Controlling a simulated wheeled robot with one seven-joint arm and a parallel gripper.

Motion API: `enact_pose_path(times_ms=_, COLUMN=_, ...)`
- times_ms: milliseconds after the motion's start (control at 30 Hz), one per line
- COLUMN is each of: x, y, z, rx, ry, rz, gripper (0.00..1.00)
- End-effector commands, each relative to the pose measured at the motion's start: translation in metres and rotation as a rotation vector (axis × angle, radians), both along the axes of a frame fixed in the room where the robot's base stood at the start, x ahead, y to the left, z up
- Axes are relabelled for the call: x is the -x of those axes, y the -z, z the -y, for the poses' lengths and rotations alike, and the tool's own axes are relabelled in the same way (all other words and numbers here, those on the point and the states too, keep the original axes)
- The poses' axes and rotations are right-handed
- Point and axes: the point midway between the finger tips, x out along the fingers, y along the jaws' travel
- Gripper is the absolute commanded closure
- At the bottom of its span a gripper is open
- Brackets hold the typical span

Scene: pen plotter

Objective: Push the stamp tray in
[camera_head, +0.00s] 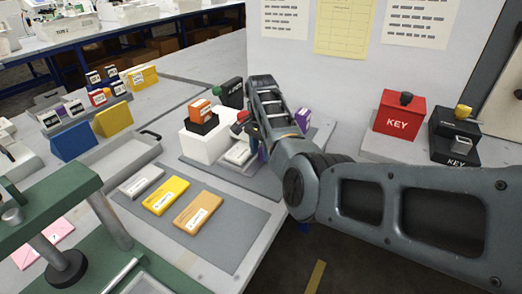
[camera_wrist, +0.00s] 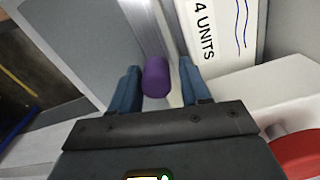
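My gripper (camera_wrist: 160,90) has its blue fingers apart in the wrist view. A purple cylinder (camera_wrist: 155,77) shows between them, with a gap on its right side; on the left I cannot tell if the finger touches it. In the head view my arm hides the gripper. A shallow grey tray (camera_head: 115,152) with a dark handle lies on the left table, away from my arm. A rack of small stamp-like blocks (camera_head: 85,115) stands behind it. I cannot tell for sure which of these is the stamp tray.
A white block (camera_head: 204,147) bears black and orange pieces beside my arm. A grey mat (camera_head: 215,245) holds grey, yellow and orange boxes. A green press frame (camera_head: 50,190) stands front left. A red KEY box (camera_head: 398,117) is at right. A "4 UNITS" card (camera_wrist: 215,30) is close to the fingers.

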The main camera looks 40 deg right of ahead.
Motion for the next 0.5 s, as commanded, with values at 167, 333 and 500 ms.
enact_pose_path(times_ms=167, x=-0.002, y=-0.026, z=0.000, rx=0.002, ry=-0.001, rz=0.006, gripper=0.56)
enact_pose_path(times_ms=333, x=-0.002, y=-0.053, z=0.000, rx=0.002, ry=-0.001, rz=0.006, gripper=0.56)
enact_pose_path(times_ms=500, x=-0.002, y=-0.071, z=0.000, rx=0.002, ry=-0.001, rz=0.005, gripper=0.56)
